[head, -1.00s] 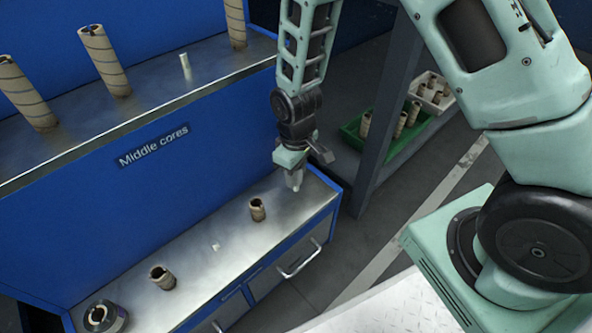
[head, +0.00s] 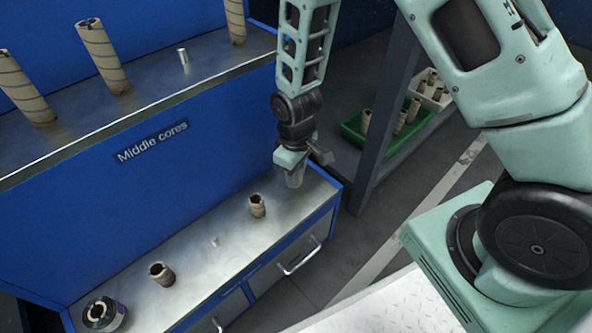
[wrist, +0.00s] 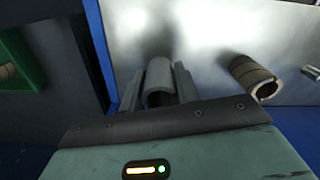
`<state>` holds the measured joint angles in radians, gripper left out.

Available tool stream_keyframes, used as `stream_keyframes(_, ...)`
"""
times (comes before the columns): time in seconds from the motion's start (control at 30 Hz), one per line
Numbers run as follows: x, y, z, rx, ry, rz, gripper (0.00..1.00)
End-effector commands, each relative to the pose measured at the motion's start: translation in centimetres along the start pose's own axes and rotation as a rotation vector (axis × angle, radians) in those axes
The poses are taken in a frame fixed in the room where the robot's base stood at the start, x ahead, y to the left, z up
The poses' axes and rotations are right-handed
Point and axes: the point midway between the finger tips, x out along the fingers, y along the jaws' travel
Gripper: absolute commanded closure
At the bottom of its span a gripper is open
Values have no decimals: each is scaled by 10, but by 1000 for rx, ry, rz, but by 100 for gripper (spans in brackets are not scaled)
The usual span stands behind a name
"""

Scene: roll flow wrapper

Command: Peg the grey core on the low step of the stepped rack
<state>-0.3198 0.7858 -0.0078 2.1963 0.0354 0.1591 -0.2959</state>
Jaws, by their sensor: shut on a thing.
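The grey core (wrist: 158,78) is a short, smooth grey tube, held between the two fingers of my gripper (wrist: 158,88). In the head view my gripper (head: 296,178) points down at the right end of the rack's low step (head: 195,264); the gap beneath it is hard to judge. The stepped rack (head: 165,190) is blue with bare metal step tops. A short pale free peg (head: 214,242) stands on the low step, between two short brown cores (head: 257,206), (head: 161,273). The near brown core also shows in the wrist view (wrist: 253,78).
Tall brown cores (head: 102,55) and a pale peg (head: 183,58) stand on the upper step, labelled "Middle cores". A grey post (head: 385,120) and a green tray of cores (head: 352,130) are right of the rack.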

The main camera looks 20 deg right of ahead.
Motion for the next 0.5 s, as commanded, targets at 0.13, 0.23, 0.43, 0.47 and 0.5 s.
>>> stream_keyframes(0.13, 5, 0, 0, 0, 0, 0, 93)
stream_keyframes(0.23, 8, 0, 0, 0, 0, 0, 93)
stream_keyframes(0.43, 14, 0, 0, 0, 0, 0, 93)
stream_keyframes(0.47, 14, 0, 0, 0, 0, 0, 93)
stream_keyframes(0.5, 15, 0, 0, 0, 0, 0, 93)
